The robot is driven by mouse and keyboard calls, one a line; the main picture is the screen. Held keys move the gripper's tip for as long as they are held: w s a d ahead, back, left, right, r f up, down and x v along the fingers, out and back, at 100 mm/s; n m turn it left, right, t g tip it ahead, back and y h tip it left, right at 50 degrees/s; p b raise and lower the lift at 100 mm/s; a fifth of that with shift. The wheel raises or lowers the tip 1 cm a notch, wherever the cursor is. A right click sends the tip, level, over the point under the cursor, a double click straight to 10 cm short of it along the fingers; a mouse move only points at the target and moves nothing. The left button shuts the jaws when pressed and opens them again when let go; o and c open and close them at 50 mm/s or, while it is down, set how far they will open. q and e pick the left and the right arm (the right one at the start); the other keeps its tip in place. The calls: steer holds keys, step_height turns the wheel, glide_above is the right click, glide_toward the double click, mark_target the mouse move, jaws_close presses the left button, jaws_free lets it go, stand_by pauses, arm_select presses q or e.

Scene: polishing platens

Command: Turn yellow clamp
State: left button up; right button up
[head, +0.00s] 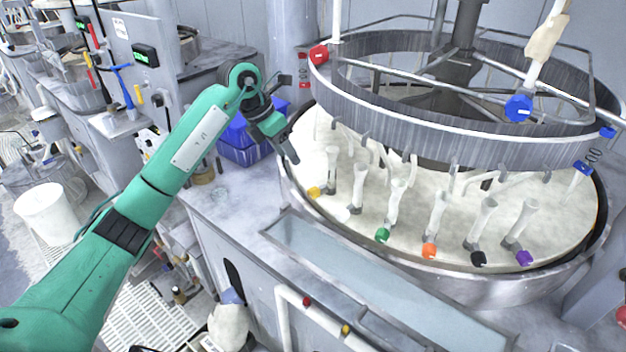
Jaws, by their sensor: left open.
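The yellow clamp (315,191) is a small yellow knob at the left edge of the round, pale platen (400,215). A pale tube-like fitting stands close to its right. My left gripper (283,135) is above and to the left of the yellow clamp, beside the platen's rim. It is open and apart from the clamp, with nothing seen between its fingers. My right gripper is not in view.
Green (382,235), orange (429,251), black (478,258) and purple (523,258) clamps line the platen's front. A large metal ring (420,137) with spokes hangs above it. A blue bin (238,148) stands behind my left arm. A shallow trough (370,285) lies in front.

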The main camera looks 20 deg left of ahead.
mark_target(310, 190)
arm_select(q)
steer(key=p+x, duration=0.5)
steer(key=x, duration=0.7)
steer(key=shift+s+d+f, duration=0.1)
steer(key=shift+d, duration=0.1)
steer(key=shift+d+f+p, duration=0.15)
steer(key=shift+f+p, duration=0.15)
steer(key=shift+f, duration=0.1)
steer(key=c, duration=1)
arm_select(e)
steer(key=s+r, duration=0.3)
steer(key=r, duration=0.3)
arm_select(q)
steer(key=shift+f+h+b, duration=0.2)
steer(key=shift+h+b, duration=0.1)
steer(key=shift+b, duration=0.45)
steer(key=g+h+b, duration=0.1)
steer(key=b, duration=0.1)
steer(key=g+h+b, duration=0.1)
steer(key=b, duration=0.1)
steer(key=n+g+h+b, duration=0.1)
steer(key=h+b, duration=0.1)
steer(key=shift+w+a, duration=0.3)
steer(key=shift+a, duration=0.05)
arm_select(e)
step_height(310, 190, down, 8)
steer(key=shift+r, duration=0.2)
